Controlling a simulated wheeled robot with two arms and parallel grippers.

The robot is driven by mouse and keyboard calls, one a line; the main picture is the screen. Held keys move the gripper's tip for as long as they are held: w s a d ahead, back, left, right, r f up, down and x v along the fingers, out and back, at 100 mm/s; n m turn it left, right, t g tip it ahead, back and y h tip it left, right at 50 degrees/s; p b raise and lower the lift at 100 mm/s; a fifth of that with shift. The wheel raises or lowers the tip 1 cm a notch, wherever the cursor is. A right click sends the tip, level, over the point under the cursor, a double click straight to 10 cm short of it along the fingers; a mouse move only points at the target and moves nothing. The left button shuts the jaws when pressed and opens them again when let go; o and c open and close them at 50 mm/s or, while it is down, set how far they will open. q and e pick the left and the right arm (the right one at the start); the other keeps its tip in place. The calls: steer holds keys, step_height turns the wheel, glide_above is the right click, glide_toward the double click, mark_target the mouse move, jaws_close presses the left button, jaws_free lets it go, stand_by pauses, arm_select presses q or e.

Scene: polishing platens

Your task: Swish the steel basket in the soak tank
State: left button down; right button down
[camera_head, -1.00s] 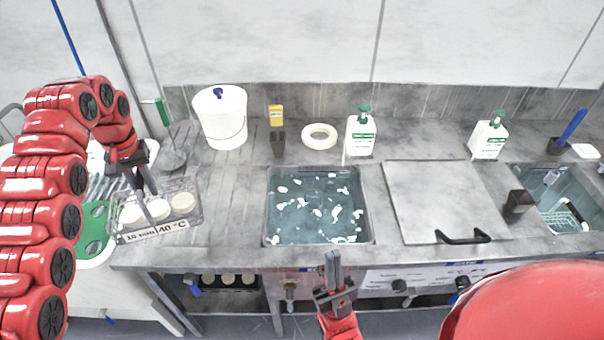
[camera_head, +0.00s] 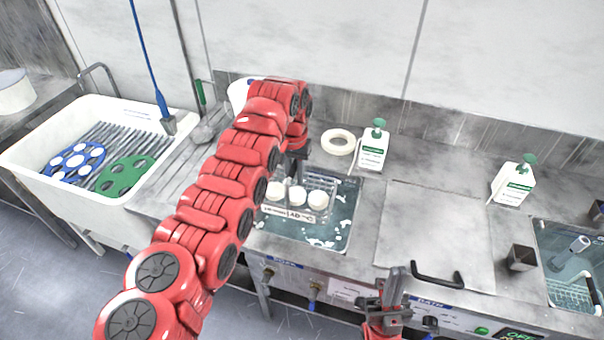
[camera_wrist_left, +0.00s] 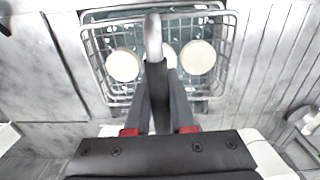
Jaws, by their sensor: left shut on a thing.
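The steel basket (camera_head: 288,210) holds several cream discs and carries a label on its front. In the head view it is over the left part of the soak tank (camera_head: 340,238), whose water has white foam patches. I cannot tell whether its bottom touches the water. My left gripper (camera_head: 292,172) is shut on the basket's handle. The left wrist view shows the handle (camera_wrist_left: 153,38) between the fingers and the wire basket (camera_wrist_left: 228,48) beneath. My right gripper (camera_head: 393,285) is empty, in front of the counter's edge; its fingers look close together.
A lidded panel with a black handle (camera_head: 437,277) lies right of the tank. A white sink (camera_head: 50,125) with blue and green discs is at the left. A second bath (camera_head: 570,262) is at the right.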

mark_target(301, 196)
arm_select(q)
steer(key=shift+s+d+f, duration=0.1)
steer(key=shift+d+f, duration=0.1)
steer(key=shift+d, duration=0.25)
steer(key=shift+s+d+f, duration=0.1)
steer(key=shift+d+f, duration=0.1)
steer(key=shift+d, duration=0.25)
steer(key=shift+f, duration=1.1)
step_height(301, 196, down, 6)
steer(key=b, duration=0.3)
steer(key=shift+f, duration=0.15)
step_height(301, 196, down, 12)
steer(key=b, duration=1.1)
steer(key=shift+f, duration=0.1)
